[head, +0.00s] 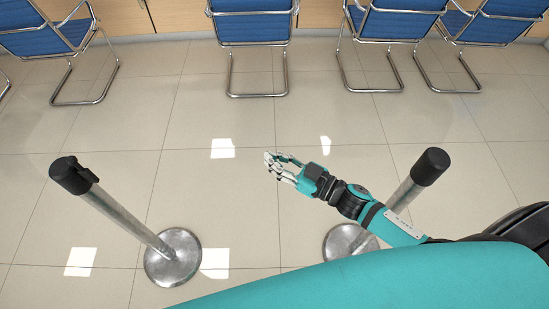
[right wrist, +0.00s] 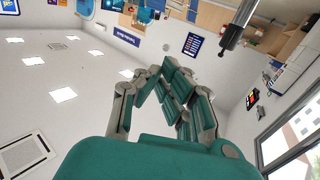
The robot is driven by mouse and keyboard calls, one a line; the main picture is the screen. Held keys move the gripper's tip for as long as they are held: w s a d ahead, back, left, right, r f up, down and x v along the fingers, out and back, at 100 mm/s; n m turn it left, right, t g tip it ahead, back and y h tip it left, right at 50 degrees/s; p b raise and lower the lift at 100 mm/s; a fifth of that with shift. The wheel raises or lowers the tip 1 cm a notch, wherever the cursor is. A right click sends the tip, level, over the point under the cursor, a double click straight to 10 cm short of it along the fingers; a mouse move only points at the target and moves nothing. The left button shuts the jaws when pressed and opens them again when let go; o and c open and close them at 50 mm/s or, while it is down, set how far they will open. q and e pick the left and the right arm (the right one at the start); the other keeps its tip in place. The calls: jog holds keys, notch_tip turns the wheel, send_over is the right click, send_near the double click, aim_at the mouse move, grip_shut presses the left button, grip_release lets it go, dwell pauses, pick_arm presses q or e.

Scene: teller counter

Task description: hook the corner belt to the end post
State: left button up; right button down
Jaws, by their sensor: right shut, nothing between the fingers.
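Two metal belt posts with black heads stand on the tiled floor in the head view. The left post (head: 126,220) has a small protruding part on its head, and the right post (head: 405,193) stands partly behind my right arm. I cannot tell which is the end post. No belt shows stretched between them. My right gripper (head: 274,166) is shut and empty, in the air between the posts and apart from both heads. Its closed fingers also show in the right wrist view (right wrist: 168,92). My left gripper is not in view.
Several blue chairs with chrome frames, one a middle chair (head: 252,28), line the far side. The floor (head: 235,190) between the posts is clear. A grey rod with a dark end (right wrist: 236,28) shows beyond the fingers in the right wrist view.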

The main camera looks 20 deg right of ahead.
jog(key=c, duration=1.3)
grip_release()
jog(key=shift+c, duration=0.2)
jog(key=v, duration=1.2)
